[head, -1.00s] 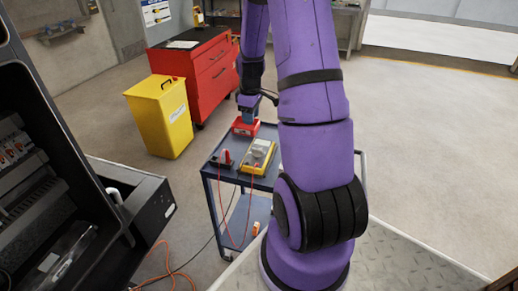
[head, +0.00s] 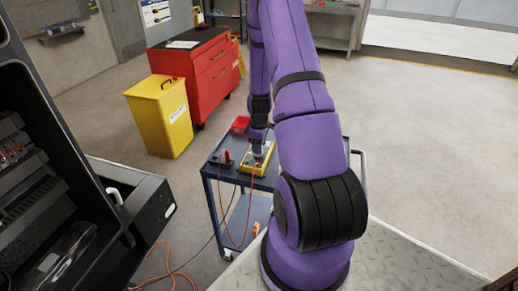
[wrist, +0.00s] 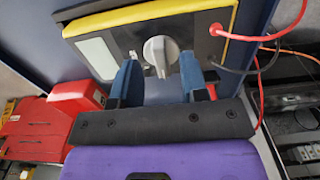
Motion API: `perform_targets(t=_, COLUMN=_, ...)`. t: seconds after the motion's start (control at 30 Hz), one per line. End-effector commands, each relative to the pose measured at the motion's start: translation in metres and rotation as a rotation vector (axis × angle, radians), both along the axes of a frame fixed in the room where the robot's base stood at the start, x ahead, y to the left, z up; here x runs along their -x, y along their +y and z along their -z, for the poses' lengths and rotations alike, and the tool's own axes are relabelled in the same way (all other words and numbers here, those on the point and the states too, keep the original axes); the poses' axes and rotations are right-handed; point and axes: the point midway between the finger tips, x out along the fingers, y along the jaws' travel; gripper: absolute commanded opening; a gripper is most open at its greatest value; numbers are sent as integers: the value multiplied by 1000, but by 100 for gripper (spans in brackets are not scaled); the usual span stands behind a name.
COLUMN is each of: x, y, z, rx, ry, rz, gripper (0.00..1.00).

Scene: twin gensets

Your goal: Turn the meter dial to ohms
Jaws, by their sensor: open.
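The meter (head: 262,166) is a yellow-edged box with a dark face, lying on the blue cart. In the wrist view the meter (wrist: 100,22) fills the top, with a pale blank panel at its left. Its dial (wrist: 160,50) is a grey round knob with a raised bar running down the picture. The dial's markings are not readable. My gripper (wrist: 159,64) is open, its two blue fingers on the left and right of the dial, with visible gaps to the knob. In the head view my gripper (head: 257,150) is over the meter and hides the dial.
The blue cart (head: 232,178) also holds a red box (head: 240,125) and a small dark block with a red part (head: 222,158). Red and black leads (wrist: 265,37) leave the meter's right side. A yellow bin (head: 158,115) and red tool chest (head: 200,75) stand behind.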

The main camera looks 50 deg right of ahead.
Motion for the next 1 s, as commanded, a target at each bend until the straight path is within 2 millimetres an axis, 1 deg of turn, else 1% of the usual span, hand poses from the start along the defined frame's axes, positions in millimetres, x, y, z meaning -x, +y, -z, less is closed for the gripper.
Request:
perform_targets(t=0.1, x=0, y=0, z=12, rx=-1, ry=1, rz=0, gripper=40)
perform_targets(t=0.2, x=0, y=0, z=16, rx=0, ry=0, rz=1, gripper=40)
perform_targets(t=0.53, x=0, y=0, z=18, rx=0, ry=0, rz=1, gripper=40)
perform_targets(t=0.57, x=0, y=0, z=18, rx=0, ry=0, rz=1, gripper=34)
perform_targets(t=0.6, x=0, y=0, z=18, rx=0, ry=0, rz=1, gripper=24)
perform_targets(t=0.67, x=0, y=0, z=18, rx=0, ry=0, rz=1, gripper=11)
perform_targets(t=0.7, x=0, y=0, z=18, rx=0, ry=0, rz=1, gripper=1)
perform_targets(t=0.73, x=0, y=0, z=18, rx=0, ry=0, rz=1, gripper=0)
perform_targets(t=1.0, x=0, y=0, z=18, rx=0, ry=0, rz=15, gripper=0)
